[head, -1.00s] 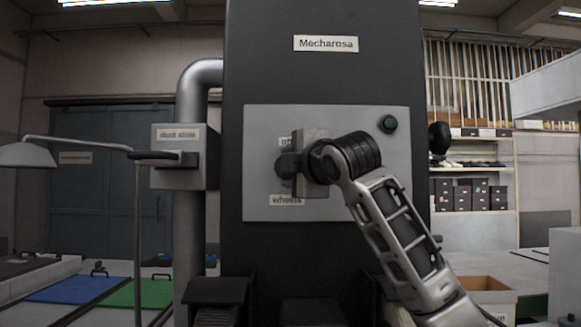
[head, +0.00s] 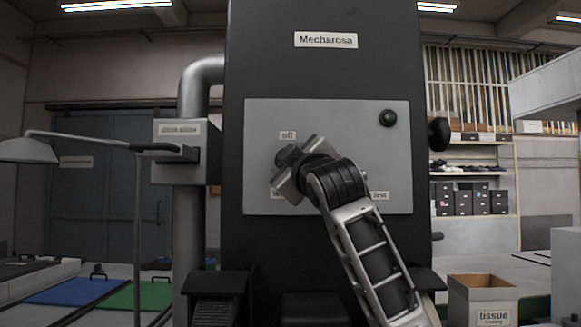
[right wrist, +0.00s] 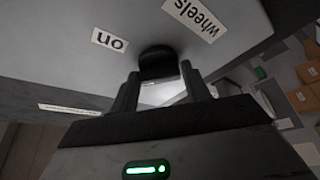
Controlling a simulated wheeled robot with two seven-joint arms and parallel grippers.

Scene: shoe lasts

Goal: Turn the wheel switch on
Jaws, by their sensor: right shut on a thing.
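A black knob (right wrist: 158,65) sits on the light grey panel (head: 358,130) of the dark machine marked Mecharosa. In the right wrist view, my right gripper's fingers (right wrist: 160,88) are shut on it. In the head view, my right gripper (head: 286,160) is at the panel's left part, tilted diagonally, and mostly hides the knob. An "off" label (head: 287,135) is above the gripper; a "wheels" label (right wrist: 193,17) and one that seems to read "on" (right wrist: 110,40) show in the wrist view. My left gripper is not in view.
A round green button (head: 388,118) is at the panel's upper right. A dust-slide box (head: 180,155) on a pipe and a lamp (head: 28,150) stand at left. A tissue box (head: 482,300) is at lower right, near shelves. A black ball knob (head: 438,134) sticks out from the machine's right side.

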